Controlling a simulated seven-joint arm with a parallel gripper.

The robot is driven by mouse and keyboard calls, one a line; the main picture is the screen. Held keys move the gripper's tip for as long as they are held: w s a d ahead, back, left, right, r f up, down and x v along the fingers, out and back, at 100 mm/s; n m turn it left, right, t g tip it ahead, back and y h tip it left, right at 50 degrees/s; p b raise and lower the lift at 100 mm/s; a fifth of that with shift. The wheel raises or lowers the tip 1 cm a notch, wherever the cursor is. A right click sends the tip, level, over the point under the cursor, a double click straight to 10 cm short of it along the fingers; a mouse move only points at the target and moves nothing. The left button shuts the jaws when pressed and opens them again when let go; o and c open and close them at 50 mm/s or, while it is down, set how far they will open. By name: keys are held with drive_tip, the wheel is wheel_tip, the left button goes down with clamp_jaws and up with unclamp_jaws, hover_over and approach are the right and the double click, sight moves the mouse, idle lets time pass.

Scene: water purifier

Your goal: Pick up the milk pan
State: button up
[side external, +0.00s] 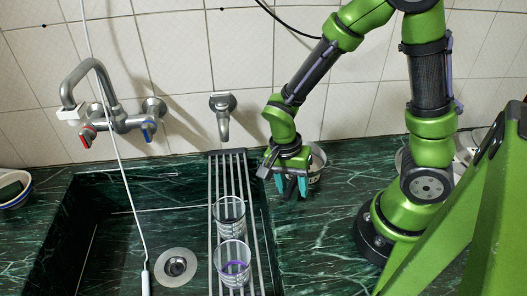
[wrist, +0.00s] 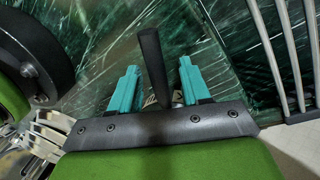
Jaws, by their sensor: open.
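The milk pan (side external: 318,163) stands on the green marble counter, just right of the metal rack. It is a light, metallic vessel, mostly hidden behind my gripper (side external: 291,188) in the side view. In the wrist view, a black handle (wrist: 151,58), apparently the pan's, points away between the two teal fingers of my gripper (wrist: 158,72). The fingers are open, with a gap on each side of the handle. The pan's body is hidden by my gripper in the wrist view.
A metal rack (side external: 212,180) crosses the sink, with two clear glasses (side external: 232,262) at its near end. The sink (side external: 115,225) lies left. A tap (side external: 222,108) projects from the tiled wall. Other metal vessels (side external: 466,145) stand behind my arm. The counter (side external: 320,235) in front is clear.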

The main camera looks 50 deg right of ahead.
clamp_jaws()
drive_tip(key=shift+r, duration=0.15)
idle(0.5)
drive_tip(key=shift+r, duration=4.8)
